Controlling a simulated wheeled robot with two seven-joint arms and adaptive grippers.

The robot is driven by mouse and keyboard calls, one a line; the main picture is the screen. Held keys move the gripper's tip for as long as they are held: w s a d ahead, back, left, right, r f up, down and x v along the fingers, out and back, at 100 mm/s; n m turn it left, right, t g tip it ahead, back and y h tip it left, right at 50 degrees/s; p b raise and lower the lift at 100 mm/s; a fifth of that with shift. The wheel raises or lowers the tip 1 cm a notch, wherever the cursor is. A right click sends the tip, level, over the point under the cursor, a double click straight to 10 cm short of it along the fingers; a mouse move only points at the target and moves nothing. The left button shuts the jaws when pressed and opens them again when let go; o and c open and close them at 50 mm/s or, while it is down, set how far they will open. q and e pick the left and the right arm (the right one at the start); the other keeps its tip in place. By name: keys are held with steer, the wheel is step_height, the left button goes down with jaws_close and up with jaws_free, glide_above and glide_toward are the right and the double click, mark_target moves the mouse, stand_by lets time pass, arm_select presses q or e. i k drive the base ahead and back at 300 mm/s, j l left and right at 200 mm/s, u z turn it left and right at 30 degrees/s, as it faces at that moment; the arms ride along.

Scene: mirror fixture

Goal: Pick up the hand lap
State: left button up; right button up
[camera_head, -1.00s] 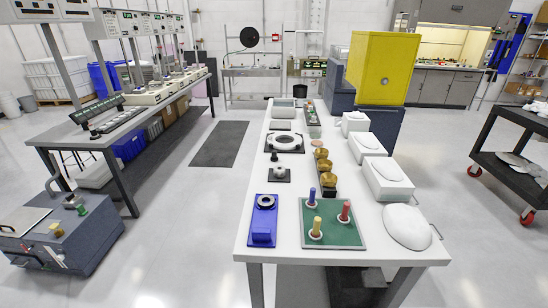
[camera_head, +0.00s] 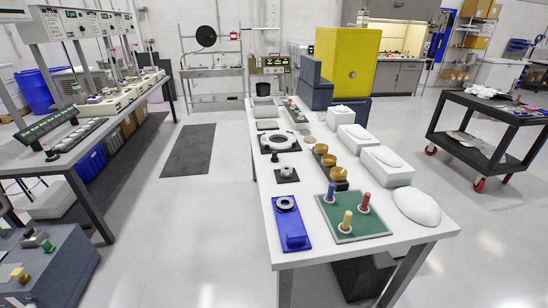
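A long white table (camera_head: 322,248) runs away from me right of the middle. I cannot tell for sure which piece on it is the hand lap. A small grey round piece with a raised centre (camera_head: 286,170) sits on a black square plate near the left edge. Nearer to me lies a blue block (camera_head: 292,238) with a dark ring (camera_head: 285,203) on its far end. Neither of my grippers shows in the view.
A green board (camera_head: 345,228) with red, blue and yellow pegs lies at the table's near end. Brass cups (camera_head: 338,173) and white boxes (camera_head: 387,168) line the right side. A black cart (camera_head: 478,150) stands at right, a bench (camera_head: 75,145) at left.

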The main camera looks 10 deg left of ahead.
mark_target(274, 159)
steer(key=i+j+z, duration=0.15)
steer(key=j+z, duration=0.15)
steer(key=j, duration=0.35)
steer(key=j+z, duration=0.3)
steer(key=j, duration=0.35)
steer(key=i+j+z, duration=0.2)
steer(key=j, duration=0.2)
steer(key=i+j+z, duration=0.4)
steer(key=i+j, duration=0.15)
steer(key=j, duration=0.15)
